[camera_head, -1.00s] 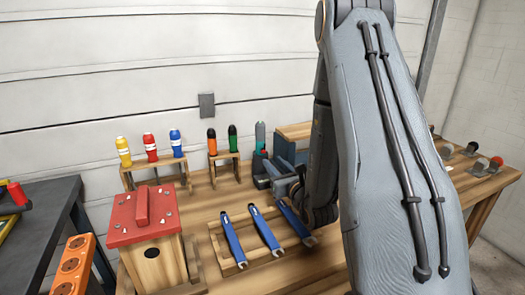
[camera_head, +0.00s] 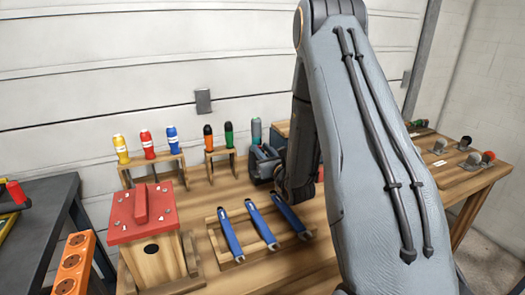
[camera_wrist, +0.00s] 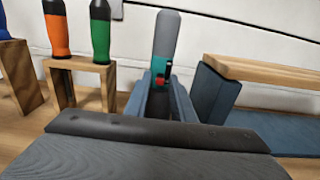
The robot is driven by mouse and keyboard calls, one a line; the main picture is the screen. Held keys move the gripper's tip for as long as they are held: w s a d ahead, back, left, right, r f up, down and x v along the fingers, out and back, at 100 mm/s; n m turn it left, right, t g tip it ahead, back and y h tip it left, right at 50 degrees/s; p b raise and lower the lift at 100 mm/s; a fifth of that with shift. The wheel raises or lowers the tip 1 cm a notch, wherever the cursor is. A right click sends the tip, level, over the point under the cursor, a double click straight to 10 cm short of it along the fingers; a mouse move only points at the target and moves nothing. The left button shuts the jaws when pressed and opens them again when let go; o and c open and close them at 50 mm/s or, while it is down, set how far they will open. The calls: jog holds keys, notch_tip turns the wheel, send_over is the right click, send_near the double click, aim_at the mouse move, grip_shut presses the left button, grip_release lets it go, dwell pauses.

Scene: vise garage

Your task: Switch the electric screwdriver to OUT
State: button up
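The electric screwdriver (camera_head: 256,130) stands upright in a dark blue-grey holder at the back of the workbench, left of my arm. In the wrist view the screwdriver (camera_wrist: 166,38) has a grey rounded body and a teal part with a small red switch on it. I cannot read which way the switch is set. My gripper (camera_wrist: 155,145) shows in the wrist view as a wide dark grey shape along the bottom, in front of the holder and apart from the screwdriver's teal part. Its fingertips are not clear. My arm hides most of the gripper in the head view.
A blue-grey vise with a wooden board (camera_wrist: 260,70) stands right of the screwdriver. Orange and green screwdrivers (camera_wrist: 100,30) stand in a wooden rack to its left. A tray with blue-handled tools (camera_head: 228,235) and a red-roofed birdhouse (camera_head: 145,215) are nearer the front.

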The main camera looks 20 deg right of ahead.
grip_shut()
jog(key=shift+r, duration=1.05)
jog(key=shift+o, duration=1.5)
grip_release()
jog(key=s+b, duration=0.1)
jog(key=s, duration=0.6)
jog(key=shift+s, duration=0.4)
